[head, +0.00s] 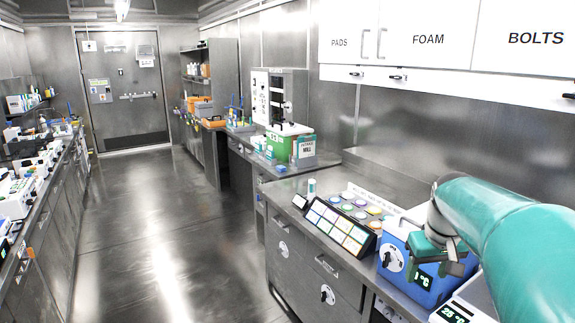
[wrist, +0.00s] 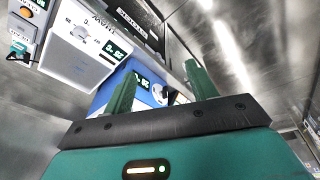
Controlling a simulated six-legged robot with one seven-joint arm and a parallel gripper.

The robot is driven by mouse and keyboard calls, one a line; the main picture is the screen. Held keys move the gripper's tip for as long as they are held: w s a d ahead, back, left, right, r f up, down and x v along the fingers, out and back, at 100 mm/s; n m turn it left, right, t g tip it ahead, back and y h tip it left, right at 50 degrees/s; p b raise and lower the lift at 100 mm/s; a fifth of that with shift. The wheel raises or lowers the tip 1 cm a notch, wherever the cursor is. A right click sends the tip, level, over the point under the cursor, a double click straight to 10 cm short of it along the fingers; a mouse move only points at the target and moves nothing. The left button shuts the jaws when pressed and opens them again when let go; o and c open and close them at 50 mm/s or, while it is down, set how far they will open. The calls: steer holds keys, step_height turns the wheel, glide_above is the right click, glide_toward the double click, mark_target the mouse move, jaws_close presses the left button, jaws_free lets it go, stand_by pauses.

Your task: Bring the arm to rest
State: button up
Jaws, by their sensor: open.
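My teal arm (head: 510,230) reaches in from the right in the head view. My gripper (wrist: 162,70) shows two green fingers spread apart in the wrist view, with nothing between them. In the head view it hangs over or in front of the blue box (head: 396,262) on the right counter. The blue box, with a dial and a green display, also shows beyond the fingers in the wrist view (wrist: 150,88). I cannot tell how far the fingers are from it.
A white device (head: 452,312) with a display stands near the blue box. A tilted panel of coloured tiles (head: 340,228) and several round lids stand left of it. White cabinets (head: 430,40) hang above. The aisle floor (head: 165,225) is clear.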

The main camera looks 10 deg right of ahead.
steer(key=s+a+f+t, duration=0.1)
steer(key=s+a, duration=0.6)
steer(key=a, duration=0.3)
steer(key=s+a+f+n+t+y, duration=0.1)
steer(key=s+a+t, duration=0.1)
steer(key=s+a, duration=0.6)
steer(key=a, duration=0.3)
steer(key=shift+s+a+f, duration=0.15)
steer(key=shift+a+f, duration=0.05)
steer(key=shift+a, duration=0.05)
steer(key=c, duration=0.5)
steer(key=shift+o, duration=0.2)
steer(key=shift+d, duration=0.15)
